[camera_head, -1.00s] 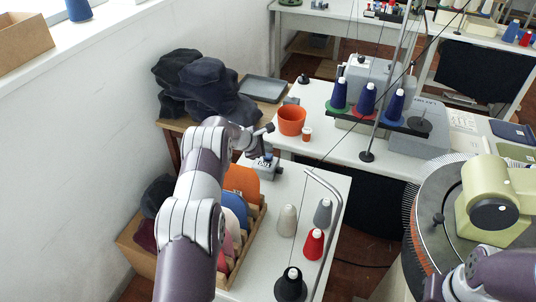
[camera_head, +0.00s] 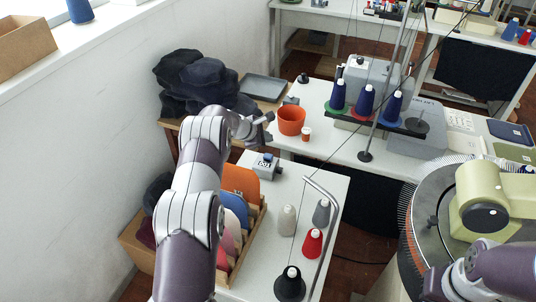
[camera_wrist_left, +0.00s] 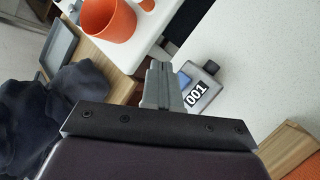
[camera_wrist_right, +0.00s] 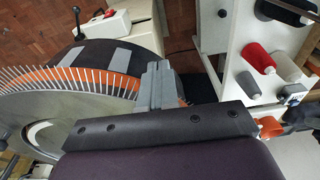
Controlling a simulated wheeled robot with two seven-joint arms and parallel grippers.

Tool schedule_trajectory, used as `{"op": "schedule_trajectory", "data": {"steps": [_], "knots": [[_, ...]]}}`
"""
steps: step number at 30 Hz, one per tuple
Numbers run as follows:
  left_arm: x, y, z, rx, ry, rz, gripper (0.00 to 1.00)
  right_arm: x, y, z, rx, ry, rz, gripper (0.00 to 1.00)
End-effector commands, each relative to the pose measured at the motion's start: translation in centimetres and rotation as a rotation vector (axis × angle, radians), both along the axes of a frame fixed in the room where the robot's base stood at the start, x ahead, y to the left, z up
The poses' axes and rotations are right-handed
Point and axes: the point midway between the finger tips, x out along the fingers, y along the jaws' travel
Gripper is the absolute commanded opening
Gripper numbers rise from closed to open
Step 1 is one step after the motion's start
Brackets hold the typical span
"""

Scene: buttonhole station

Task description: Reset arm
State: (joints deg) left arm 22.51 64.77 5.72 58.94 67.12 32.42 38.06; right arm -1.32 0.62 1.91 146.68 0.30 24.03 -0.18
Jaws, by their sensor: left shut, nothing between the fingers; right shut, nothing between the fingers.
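My left arm reaches up from the bottom of the head view. Its gripper (camera_head: 264,119) is beside the orange cup (camera_head: 291,120) and above a small counter box (camera_head: 265,166). In the left wrist view the grey fingers (camera_wrist_left: 158,72) are together and empty, with the counter box (camera_wrist_left: 202,88) to their right and the cup (camera_wrist_left: 108,20) above left. My right gripper (camera_head: 432,287) is partly in view at the bottom right, by the round needle-rimmed machine (camera_head: 425,215). In the right wrist view its fingers (camera_wrist_right: 157,75) are together and empty, close over the machine's rim.
Dark caps (camera_head: 200,82) are piled at the left wall. A wooden rack (camera_head: 250,235) of coloured pieces stands beside my left arm. Cone spools (camera_head: 312,243) and a bent metal rod (camera_head: 328,190) stand on the near table. A threaded machine (camera_head: 372,85) stands behind.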

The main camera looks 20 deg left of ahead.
Motion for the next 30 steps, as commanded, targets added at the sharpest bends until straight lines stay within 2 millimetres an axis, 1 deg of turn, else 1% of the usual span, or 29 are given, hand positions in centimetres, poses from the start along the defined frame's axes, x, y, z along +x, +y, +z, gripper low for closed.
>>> {"op": "schedule_trajectory", "data": {"steps": [16, 18, 20, 22, 23, 24, 26, 27, 29, 30], "knots": [[0.0, 0.0, 0.0, 0.001, 0.000, -0.001, 0.00, 0.0, 0.0, 0.0, 0.000, 0.000, 0.000, 0.00], [-0.3, -0.6, 0.5, 0.025, 0.006, -0.030, 0.00, 0.0, 0.0, 0.0, 0.000, 0.000, 0.000, 0.00], [-1.5, -2.3, 1.4, 0.088, 0.028, -0.113, 0.00, 0.0, 0.0, 0.0, 0.000, 0.000, 0.000, 0.00], [-4.5, -5.4, 3.3, 0.219, 0.068, -0.290, 0.00, 0.0, 0.0, 0.0, 0.000, 0.000, 0.000, 0.00], [-6.5, -7.0, 4.2, 0.291, 0.087, -0.393, 0.00, 0.0, 0.0, 0.0, 0.000, 0.000, 0.000, 0.00], [-9.7, -9.2, 5.5, 0.393, 0.110, -0.548, 0.00, 0.0, 0.0, 0.0, 0.000, 0.000, 0.000, 0.00], [-15.0, -11.8, 7.1, 0.540, 0.136, -0.787, 0.00, 0.0, 0.0, 0.0, 0.000, 0.000, 0.000, 0.00], [-18.7, -13.2, 7.9, 0.628, 0.146, -0.945, 0.00, 0.0, 0.0, 0.0, 0.000, 0.000, 0.000, 0.00], [-24.0, -14.6, 8.9, 0.744, 0.152, -1.167, 0.00, 0.0, 0.0, 0.0, 0.000, 0.000, 0.000, 0.00], [-27.3, -15.2, 9.3, 0.812, 0.148, -1.302, 0.00, 0.0, 0.0, -0.1, 0.000, 0.000, 0.000, 0.00]]}}
